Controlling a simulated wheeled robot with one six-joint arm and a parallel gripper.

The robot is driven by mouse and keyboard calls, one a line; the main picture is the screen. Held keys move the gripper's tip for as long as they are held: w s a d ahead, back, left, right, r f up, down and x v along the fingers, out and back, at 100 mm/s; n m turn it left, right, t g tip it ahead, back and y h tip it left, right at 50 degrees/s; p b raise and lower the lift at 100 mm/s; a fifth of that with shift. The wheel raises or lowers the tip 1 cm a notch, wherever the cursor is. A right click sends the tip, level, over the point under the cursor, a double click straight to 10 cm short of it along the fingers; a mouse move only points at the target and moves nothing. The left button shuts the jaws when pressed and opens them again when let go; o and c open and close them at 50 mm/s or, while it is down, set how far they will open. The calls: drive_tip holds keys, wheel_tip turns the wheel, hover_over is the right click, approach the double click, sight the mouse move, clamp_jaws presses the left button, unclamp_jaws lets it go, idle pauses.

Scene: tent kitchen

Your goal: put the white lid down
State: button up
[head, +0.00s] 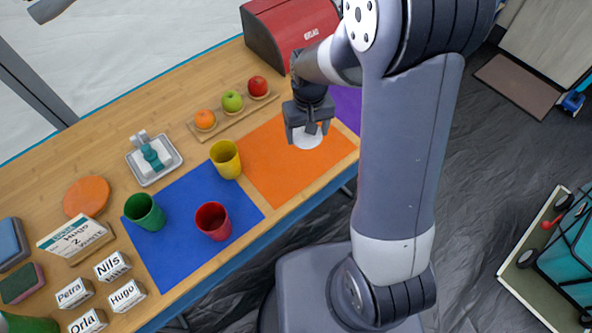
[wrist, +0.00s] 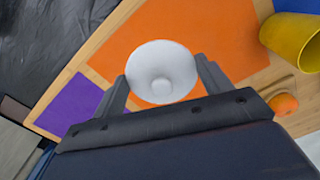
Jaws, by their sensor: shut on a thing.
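The white lid (wrist: 150,60) is a round disc with a raised knob in its middle. My gripper (wrist: 162,92) is shut on it in the wrist view, one finger on each side. In the head view the white lid (head: 309,138) shows below my gripper (head: 307,130), over the orange mat (head: 265,170). The orange mat also fills much of the wrist view (wrist: 215,30). I cannot tell how high the lid is above the mat, or whether it touches it.
A yellow cup (head: 226,160) stands left of the orange mat. A red cup (head: 213,221) and a green cup (head: 145,212) stand on the blue mat (head: 190,262). Fruit stands on a wooden board (head: 232,116) behind. A red box (head: 290,35) is at the back; a purple mat (head: 347,105) lies right.

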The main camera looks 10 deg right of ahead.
sight(294, 171)
drive_tip(key=s+a+n+b, duration=0.2)
drive_tip(key=s+a+b, duration=0.1)
drive_tip(key=a, duration=0.1)
wheel_tip(294, 171, down, 10)
drive_tip(key=shift+d+f, duration=0.1)
idle(0.4)
drive_tip(key=shift+f+b, duration=0.2)
drive_tip(key=shift+b, duration=0.2)
drive_tip(key=o, duration=0.9)
drive_tip(key=shift+o, duration=0.2)
drive_tip(key=shift+r, duration=0.15)
